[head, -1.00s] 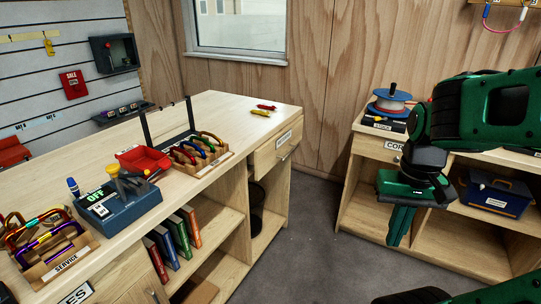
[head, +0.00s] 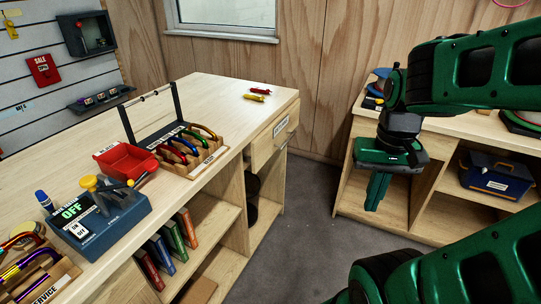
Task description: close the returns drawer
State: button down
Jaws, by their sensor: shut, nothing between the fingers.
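A wooden drawer (head: 274,137) sits under the right end of the long counter. Its front has a white label, too small to read surely, and a metal handle (head: 288,142). It may be the returns drawer; I cannot tell how far it stands out, and its inside is not visible. My gripper (head: 373,205) is shut and empty, with its green fingers pointing down. It hangs to the right of the drawer, apart from it, in front of the right-hand shelf unit.
A dark bin (head: 251,187) stands beneath the drawer. A blue toolbox (head: 495,178) is in the right shelf unit (head: 425,200). Grey floor (head: 300,235) lies clear between them.

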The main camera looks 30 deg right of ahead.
jog(key=w+f+m+y, duration=0.25)
jog(key=w+f, duration=0.55)
jog(key=w, duration=0.5)
jog(key=m+t+y, duration=0.8)
jog(key=m+t, duration=0.6)
jog(key=m, duration=0.6)
send_near(264, 152)
jog(key=shift+n, duration=0.35)
jog(key=x, duration=0.6)
jog(key=shift+w+a+r, duration=0.1)
jog(key=shift+w+a, duration=0.1)
jog(key=shift+w, duration=0.05)
